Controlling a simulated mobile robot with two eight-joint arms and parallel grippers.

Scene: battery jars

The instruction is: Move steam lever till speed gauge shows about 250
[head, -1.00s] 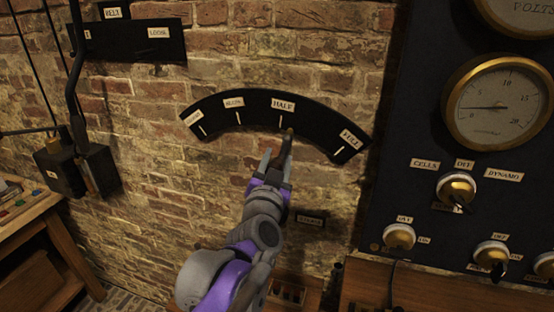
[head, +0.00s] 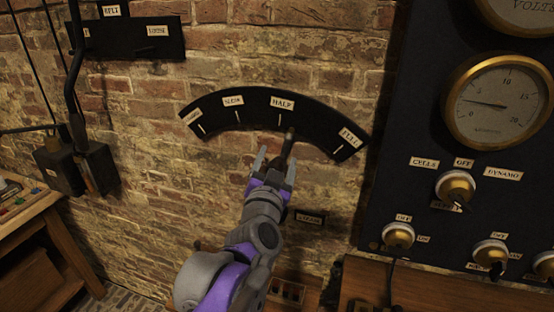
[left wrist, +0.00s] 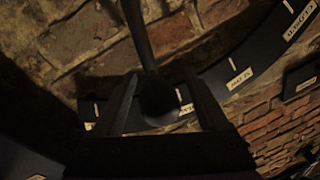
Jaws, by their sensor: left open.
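The steam lever (head: 289,136) stands in front of a black arc plate (head: 258,106) on the brick wall, its tip just right of the HALF mark. My left gripper (head: 275,162) is open at the lever, and its arm hides the lever's lower part. In the left wrist view the lever's dark rod (left wrist: 138,35) ends in a round knob (left wrist: 158,98) between the two spread fingers; whether a finger touches it I cannot tell. I cannot make out a speed gauge in these views. My right gripper is not in view.
A dark panel on the right carries a brass-rimmed dial (head: 497,102) marked to 20, its needle low, and several knobs such as the CELLS/DYNAMO switch (head: 455,188). A belt lever (head: 74,60) hangs at the left above a wooden bench (head: 28,225).

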